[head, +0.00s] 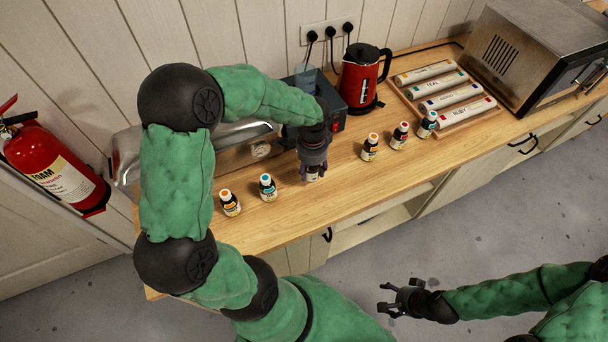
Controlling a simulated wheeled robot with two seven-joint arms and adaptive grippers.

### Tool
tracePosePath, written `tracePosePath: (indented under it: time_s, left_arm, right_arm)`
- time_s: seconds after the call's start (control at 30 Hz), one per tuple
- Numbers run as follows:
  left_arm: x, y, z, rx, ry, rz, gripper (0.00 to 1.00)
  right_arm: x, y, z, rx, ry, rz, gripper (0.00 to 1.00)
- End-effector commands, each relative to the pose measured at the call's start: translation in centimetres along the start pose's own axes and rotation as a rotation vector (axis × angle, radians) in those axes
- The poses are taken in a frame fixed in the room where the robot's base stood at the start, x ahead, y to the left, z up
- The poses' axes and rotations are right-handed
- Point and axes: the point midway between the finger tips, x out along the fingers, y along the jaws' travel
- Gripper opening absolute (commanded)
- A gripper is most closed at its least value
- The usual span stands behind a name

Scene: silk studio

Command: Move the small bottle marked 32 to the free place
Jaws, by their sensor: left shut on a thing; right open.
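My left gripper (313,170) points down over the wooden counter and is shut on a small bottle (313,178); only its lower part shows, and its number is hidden. I cannot tell whether it touches the counter. Left of it stand an orange-capped bottle (230,204) and a teal-capped bottle (267,188). Right of it stand another orange-capped bottle (370,149), a red-capped bottle (399,136) and a blue-capped bottle (427,126). Their numbers are too small to read. Bare counter separates the held bottle from both groups. My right gripper (395,297) is open and empty, over the floor.
Behind the bottles are a red kettle (361,80), a dark appliance (330,101) and a silvery metal case (240,144). A wooden rack (408,89) of labelled rolls and a metal oven (530,55) stand further right. The counter's front strip (290,225) is clear.

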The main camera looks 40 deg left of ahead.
Motion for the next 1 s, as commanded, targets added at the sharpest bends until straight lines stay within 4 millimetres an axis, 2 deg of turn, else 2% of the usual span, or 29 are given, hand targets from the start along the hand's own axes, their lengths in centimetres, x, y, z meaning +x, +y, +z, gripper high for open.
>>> tracePosePath:
  time_s: [0.1, 0.43, 0.63, 1.0]
  left_arm:
    - [1.6, -1.1, 0.8, -0.003, 0.000, 0.000, 0.12]
    - [3.4, -2.3, 1.8, -0.003, 0.001, -0.001, 0.12]
    - [6.2, -2.3, 1.7, 0.000, 0.001, 0.000, 0.12]
    - [6.6, -2.3, 1.7, 0.000, 0.002, -0.002, 0.12]
  right_arm:
    - [0.3, 0.1, 0.0, 0.000, 0.000, 0.000, 0.72]
    - [0.5, 0.2, 0.0, 0.000, 0.000, 0.000, 0.72]
    - [1.1, 0.4, 0.0, 0.000, 0.000, 0.000, 0.72]
    - [1.2, 0.4, -0.1, 0.000, 0.000, 0.000, 0.72]
